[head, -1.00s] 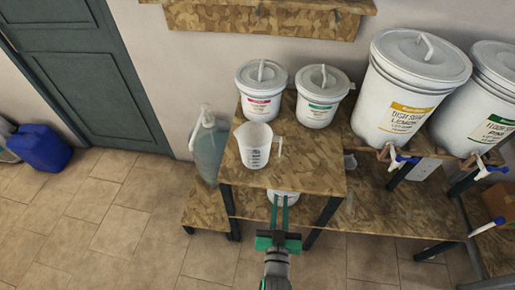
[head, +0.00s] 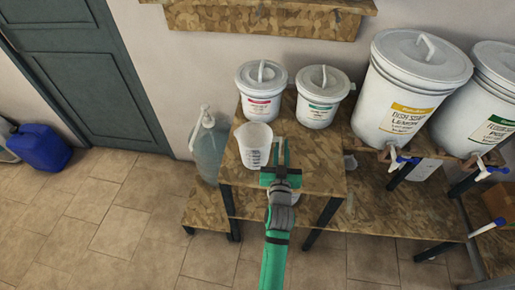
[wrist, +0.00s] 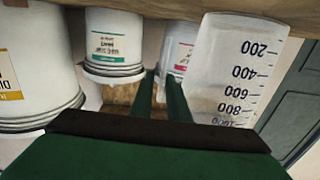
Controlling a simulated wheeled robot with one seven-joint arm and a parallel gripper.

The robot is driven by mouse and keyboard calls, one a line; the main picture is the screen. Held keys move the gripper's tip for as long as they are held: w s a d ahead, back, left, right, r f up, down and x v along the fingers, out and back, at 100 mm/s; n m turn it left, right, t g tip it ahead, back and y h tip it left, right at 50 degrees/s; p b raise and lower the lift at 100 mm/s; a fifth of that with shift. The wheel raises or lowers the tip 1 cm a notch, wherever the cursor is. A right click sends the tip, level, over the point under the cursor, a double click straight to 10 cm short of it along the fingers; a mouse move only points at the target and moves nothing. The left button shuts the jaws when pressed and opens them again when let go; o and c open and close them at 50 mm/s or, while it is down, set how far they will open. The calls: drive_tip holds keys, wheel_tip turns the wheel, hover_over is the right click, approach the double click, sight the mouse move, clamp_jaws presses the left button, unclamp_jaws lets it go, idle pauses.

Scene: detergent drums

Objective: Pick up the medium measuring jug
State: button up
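A white translucent measuring jug (head: 254,146) with dark graduations stands upright on the upper wooden stand, near its left side. In the wrist view the jug (wrist: 235,70) is at the right, its printed numbers upside down. My gripper (head: 281,150) is just right of the jug, over the stand top, at its handle side. Its two green fingers (wrist: 162,92) are parallel with a narrow gap between them. They largely hide the handle, and I cannot tell whether it lies between them. The jug still rests on the stand.
Two lidded white buckets, red-labelled (head: 261,89) and green-labelled (head: 321,97), stand behind on the stand (head: 318,178). Large drums with taps (head: 412,85) are at the right. A clear bottle (head: 208,145) stands at the left. A white container (head: 292,197) is partly hidden below.

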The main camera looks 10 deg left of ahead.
drive_tip(key=shift+w+a+f, duration=0.1)
drive_tip(key=shift+w+a, duration=0.05)
drive_tip(key=shift+w, duration=1.2)
drive_tip(key=shift+w+a, duration=0.1)
drive_tip(key=shift+w, duration=1.25)
clamp_jaws()
